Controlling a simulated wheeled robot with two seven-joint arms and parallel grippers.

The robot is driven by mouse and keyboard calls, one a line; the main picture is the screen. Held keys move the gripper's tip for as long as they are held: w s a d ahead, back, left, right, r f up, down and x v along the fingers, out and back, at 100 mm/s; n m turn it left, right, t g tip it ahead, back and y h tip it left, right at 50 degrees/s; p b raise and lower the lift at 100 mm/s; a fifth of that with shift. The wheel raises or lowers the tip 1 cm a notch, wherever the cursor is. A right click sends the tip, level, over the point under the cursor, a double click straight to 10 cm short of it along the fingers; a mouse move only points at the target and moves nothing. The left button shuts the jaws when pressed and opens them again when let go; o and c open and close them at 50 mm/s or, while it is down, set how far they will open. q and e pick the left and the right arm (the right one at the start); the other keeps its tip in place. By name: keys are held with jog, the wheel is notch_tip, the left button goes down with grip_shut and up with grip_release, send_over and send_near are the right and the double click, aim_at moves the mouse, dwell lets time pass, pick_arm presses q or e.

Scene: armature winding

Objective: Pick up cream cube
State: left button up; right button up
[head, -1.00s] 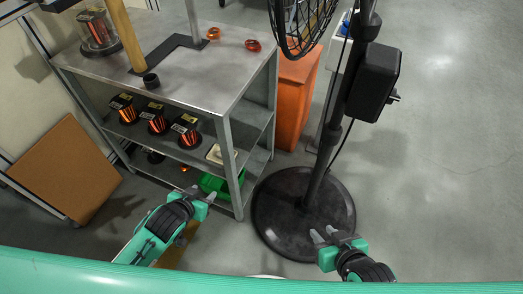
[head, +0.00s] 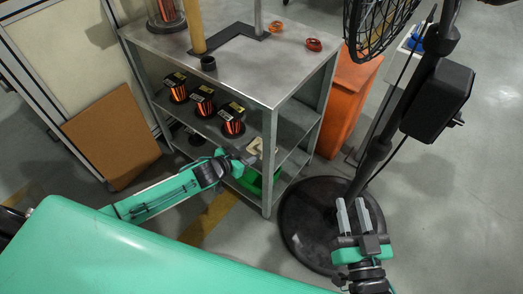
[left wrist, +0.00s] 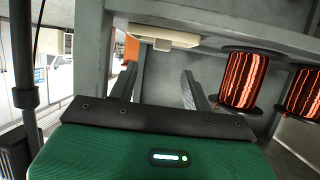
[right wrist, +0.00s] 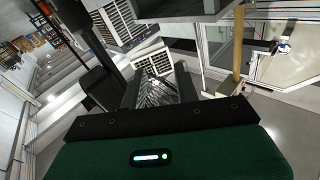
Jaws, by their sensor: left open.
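The cream piece (head: 255,146) lies near the right front corner of the rack's middle shelf, beside the copper coils.
Several copper coils (head: 202,101) stand left of the cream piece. A green bin (head: 250,182) is on the lower shelf, partly hidden. The rack's front post (head: 268,160) is close to my left gripper. The fan's round base (head: 305,215) stands right of the rack.

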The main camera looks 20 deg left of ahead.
aim_at(261, 148)
pick_arm(q)
jog(key=shift+x, duration=1)
jog(key=b+x, duration=0.1)
jog(key=x, duration=0.1)
jog(key=f+b+x, duration=0.1)
jog(key=x, duration=0.1)
jog(key=shift+a, duration=0.1)
jog(key=shift+w, duration=0.2)
jog(key=c, duration=1)
pick_arm(e)
jog(key=d+r+t, duration=0.3)
jog(key=r+t, duration=0.4)
jog(key=r, duration=0.4)
jog(key=shift+d, duration=0.2)
